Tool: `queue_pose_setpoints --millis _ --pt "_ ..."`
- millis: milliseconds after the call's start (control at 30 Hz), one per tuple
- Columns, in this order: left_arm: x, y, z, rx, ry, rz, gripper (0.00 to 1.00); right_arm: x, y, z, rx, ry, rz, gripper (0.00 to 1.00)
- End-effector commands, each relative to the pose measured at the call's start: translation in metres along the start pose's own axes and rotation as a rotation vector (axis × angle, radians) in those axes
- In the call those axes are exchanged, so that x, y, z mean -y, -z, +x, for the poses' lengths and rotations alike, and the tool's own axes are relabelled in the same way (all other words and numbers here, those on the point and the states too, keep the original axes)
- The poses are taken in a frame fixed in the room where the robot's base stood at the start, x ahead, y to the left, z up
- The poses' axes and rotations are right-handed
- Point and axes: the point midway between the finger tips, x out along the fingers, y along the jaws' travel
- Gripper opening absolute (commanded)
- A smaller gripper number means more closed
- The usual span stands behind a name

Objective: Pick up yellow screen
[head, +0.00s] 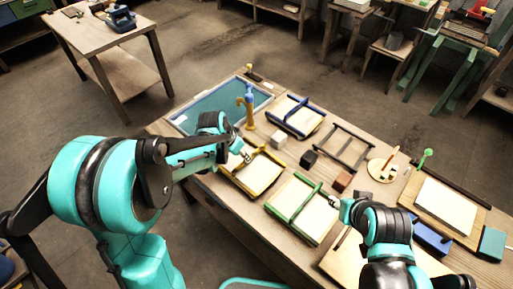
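The yellow screen (262,175) lies on the wooden workbench, a pale sheet within a yellow frame. Its left part is hidden behind my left arm. My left gripper (246,156) is over the upper part of the yellow screen, close to its yellow bar. I cannot tell whether it touches the screen, or whether its fingers are open. My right gripper (334,201) is by the right edge of the green screen (285,211). Its fingers are too small to judge.
A blue screen (299,117) and a dark frame (343,149) lie farther back. White (278,141), black (309,158) and brown (342,181) blocks stand between them. A board (446,204) lies at right.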

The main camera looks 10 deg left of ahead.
Motion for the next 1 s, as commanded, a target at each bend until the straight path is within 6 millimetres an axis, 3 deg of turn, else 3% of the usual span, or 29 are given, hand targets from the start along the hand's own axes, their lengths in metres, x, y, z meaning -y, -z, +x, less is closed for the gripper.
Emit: queue_pose_setpoints --millis 433,700,933,1000 --pt "0.002 0.004 0.043 0.002 -0.008 0.013 0.34 0.000 -0.008 0.011 0.000 0.000 0.000 0.40" --pt "0.003 0.009 0.082 0.002 -0.008 0.012 0.34 0.000 -0.018 0.024 0.000 0.000 0.000 0.40" --pt "0.003 0.009 0.083 0.002 -0.008 0.012 0.34 0.000 -0.017 0.023 0.000 0.000 0.000 0.40" --pt "0.003 0.009 0.083 0.002 -0.008 0.011 0.19 0.000 -0.017 0.023 0.000 0.000 0.000 0.40"
